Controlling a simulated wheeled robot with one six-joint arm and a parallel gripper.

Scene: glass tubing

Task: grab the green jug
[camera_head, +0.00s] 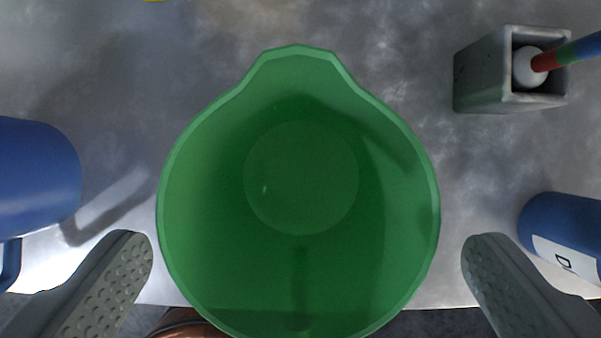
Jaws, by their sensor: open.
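The green jug (300,190) stands upright in the middle of the view, seen from above into its empty-looking inside. Its spout points to the top of the picture. My gripper (306,255) is open, with one grey finger on the left of the jug and one on the right. There is a gap between each fingertip and the jug's rim, with the right gap a little wider. The jug's lower rim runs to the bottom edge of the picture, and a handle is not clearly visible.
A blue mug-like vessel (38,178) stands close at the left. A grey square holder (485,75) with a white-tipped, coloured rod is at upper right. A blue labelled container (563,228) is at the right, near my right finger. A brownish object (187,325) shows at the bottom.

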